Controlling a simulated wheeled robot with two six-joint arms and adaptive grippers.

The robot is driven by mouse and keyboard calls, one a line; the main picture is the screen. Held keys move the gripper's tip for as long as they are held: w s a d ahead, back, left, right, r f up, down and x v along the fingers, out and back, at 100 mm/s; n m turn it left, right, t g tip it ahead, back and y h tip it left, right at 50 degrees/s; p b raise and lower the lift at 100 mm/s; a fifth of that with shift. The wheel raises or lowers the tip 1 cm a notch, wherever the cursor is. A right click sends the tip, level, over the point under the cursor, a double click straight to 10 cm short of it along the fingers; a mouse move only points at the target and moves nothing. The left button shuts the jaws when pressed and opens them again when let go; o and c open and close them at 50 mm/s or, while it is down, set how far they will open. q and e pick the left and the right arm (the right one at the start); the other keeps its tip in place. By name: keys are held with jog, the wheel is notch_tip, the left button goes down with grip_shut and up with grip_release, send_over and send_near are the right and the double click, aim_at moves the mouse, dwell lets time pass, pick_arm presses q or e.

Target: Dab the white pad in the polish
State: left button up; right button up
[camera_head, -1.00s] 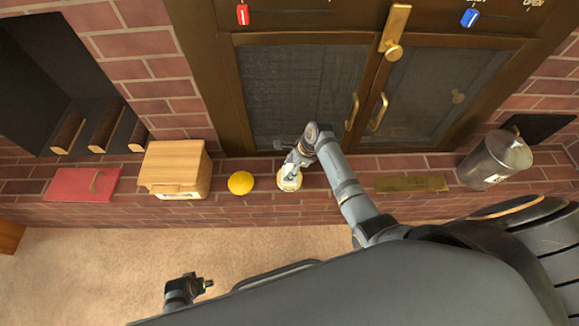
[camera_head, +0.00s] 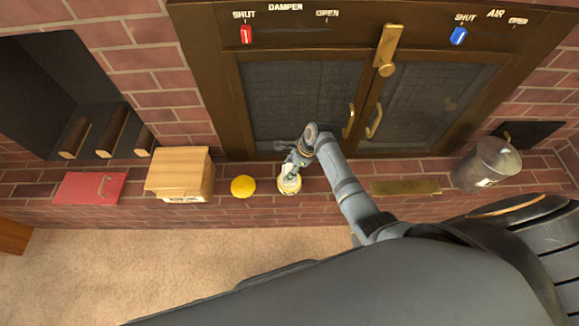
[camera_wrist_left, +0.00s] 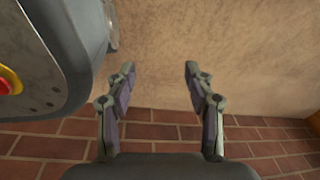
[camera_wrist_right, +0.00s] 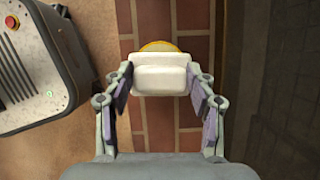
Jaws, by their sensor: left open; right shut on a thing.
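The white pad (camera_wrist_right: 160,78) is held between the fingers of my right gripper (camera_wrist_right: 160,92) in the right wrist view. A yellow rounded edge (camera_wrist_right: 158,46) shows just past the pad; the pad hides the rest. I cannot tell whether the pad touches it, or whether it is the polish. A yellow round thing (camera_head: 243,186) sits to the left on the ledge. My left gripper (camera_wrist_left: 160,80) is open and empty.
On the ledge (camera_head: 340,185) are a wooden box (camera_head: 180,173), a red flat thing with a handle (camera_head: 90,188), a brass plate (camera_head: 405,187) and a metal can (camera_head: 486,165). The stove doors (camera_head: 300,95) stand close behind my right gripper.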

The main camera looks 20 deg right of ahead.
aim_at(289, 169)
jog(key=shift+r+p, duration=0.45)
jog(key=shift+r, duration=0.1)
jog(key=shift+r+p, duration=0.9)
jog(key=shift+p, duration=0.3)
pick_arm(q)
jog(key=s+r, duration=0.1)
jog(key=s, duration=0.5)
jog(key=shift+s, duration=0.1)
jog(key=shift+r, duration=0.15)
pick_arm(e)
jog(key=shift+r, duration=0.15)
pick_arm(q)
notch_tip(289, 169, up, 13)
jog(key=p, duration=1.3)
jog(key=shift+f, duration=0.2)
pick_arm(e)
notch_tip(289, 169, up, 12)
jog(key=shift+r, duration=0.25)
